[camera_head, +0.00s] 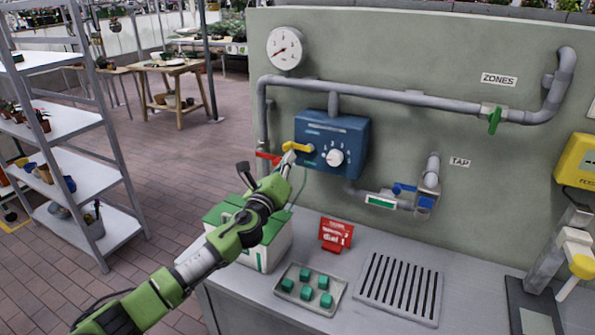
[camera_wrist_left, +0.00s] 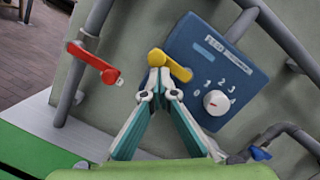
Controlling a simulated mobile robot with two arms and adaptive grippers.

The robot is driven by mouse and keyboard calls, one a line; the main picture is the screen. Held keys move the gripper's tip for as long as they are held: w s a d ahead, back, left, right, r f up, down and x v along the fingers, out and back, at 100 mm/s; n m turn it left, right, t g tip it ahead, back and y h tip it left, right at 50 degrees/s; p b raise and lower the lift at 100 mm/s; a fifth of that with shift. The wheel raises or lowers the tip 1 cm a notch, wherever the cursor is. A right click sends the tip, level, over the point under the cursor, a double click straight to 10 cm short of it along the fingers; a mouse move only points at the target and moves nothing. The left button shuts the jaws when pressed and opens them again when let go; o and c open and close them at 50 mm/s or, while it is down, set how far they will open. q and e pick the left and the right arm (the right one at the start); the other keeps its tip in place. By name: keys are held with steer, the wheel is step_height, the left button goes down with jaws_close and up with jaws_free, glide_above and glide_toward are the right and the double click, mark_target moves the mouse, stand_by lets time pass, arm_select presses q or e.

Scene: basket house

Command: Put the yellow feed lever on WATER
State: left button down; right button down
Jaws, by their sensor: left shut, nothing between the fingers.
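The yellow feed lever (camera_head: 299,147) is on the left side of the blue control box (camera_head: 345,138) on the wall. In the left wrist view the lever (camera_wrist_left: 178,67) lies slantwise, one end near the box's left edge. Small labels on the box near the lever are too small to read. My left gripper (camera_head: 289,158) is shut and empty, its fingertips right at the lever. In the left wrist view the fingertips (camera_wrist_left: 159,94) meet just below the lever's left part; I cannot tell whether they touch it. My right gripper is not in view.
A red handle (camera_head: 267,157) is on the pipe close left of my gripper. A white numbered dial (camera_head: 335,157) is on the box. Below are a green-white box (camera_head: 272,240), a red sign (camera_head: 336,234) and a tray (camera_head: 328,300) of green blocks on the counter.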

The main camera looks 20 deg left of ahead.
arm_select(q)
steer(key=m, duration=0.1)
steer(key=r+m, duration=0.1)
steer(key=m, duration=0.1)
steer(key=m+h, duration=0.1)
steer(key=shift+a+r, duration=0.25)
steer(key=shift+r, duration=0.1)
steer(key=shift+r+m+h+p, duration=0.25)
steer(key=shift+r+m+p, duration=0.1)
steer(key=shift+m, duration=0.85)
steer(key=shift+r+m+h+p, duration=0.25)
steer(key=shift+r+m, duration=0.05)
steer(key=shift+m, duration=0.9)
steer(key=shift+d, duration=0.1)
steer(key=b, duration=0.7)
glide_toward(287, 150)
steer(key=shift+s+d+f, duration=0.35)
steer(key=shift+s+f, duration=0.25)
steer(key=shift+f, duration=0.2)
steer(key=shift+s+d+f, duration=0.35)
steer(key=shift+s+f, duration=0.25)
steer(key=shift+f, duration=0.2)
